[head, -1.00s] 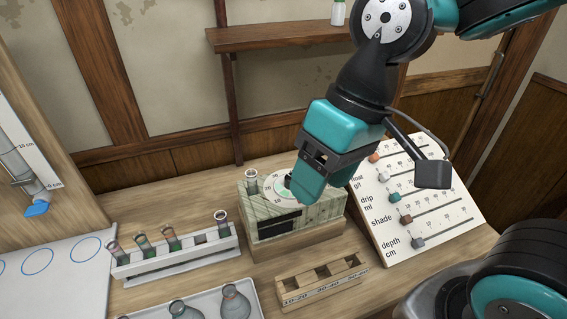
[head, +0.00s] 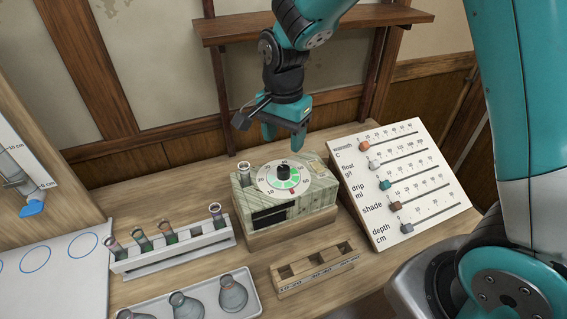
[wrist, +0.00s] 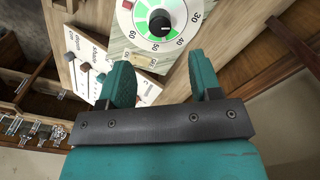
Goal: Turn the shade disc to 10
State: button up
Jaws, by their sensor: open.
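The shade disc (head: 268,184) is a pale round dial with green segments, numbers around its rim and a black centre knob (head: 283,170). It lies on top of a greenish wooden box (head: 243,204). My gripper (head: 283,135) is open and empty, above and behind the disc, apart from it. In the wrist view the disc (wrist: 142,10) is cut by the top edge, beyond the spread fingertips of my gripper (wrist: 160,75). The knob (wrist: 160,23) carries a small pale mark; I cannot tell its exact reading.
A sloped slider board (head: 430,180) stands right of the box. A test-tube rack (head: 170,255), a flask tray (head: 255,303) and a slotted wooden block (head: 318,278) are in front and left. A wall shelf (head: 400,17) is behind. A tube (head: 244,174) stands at the box's left corner.

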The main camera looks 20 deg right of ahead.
aim_at(284, 168)
notch_tip(284, 168, down, 9)
jog(key=shift+r+p, duration=0.1)
jog(key=shift+p, duration=0.6)
jog(key=c, duration=0.9)
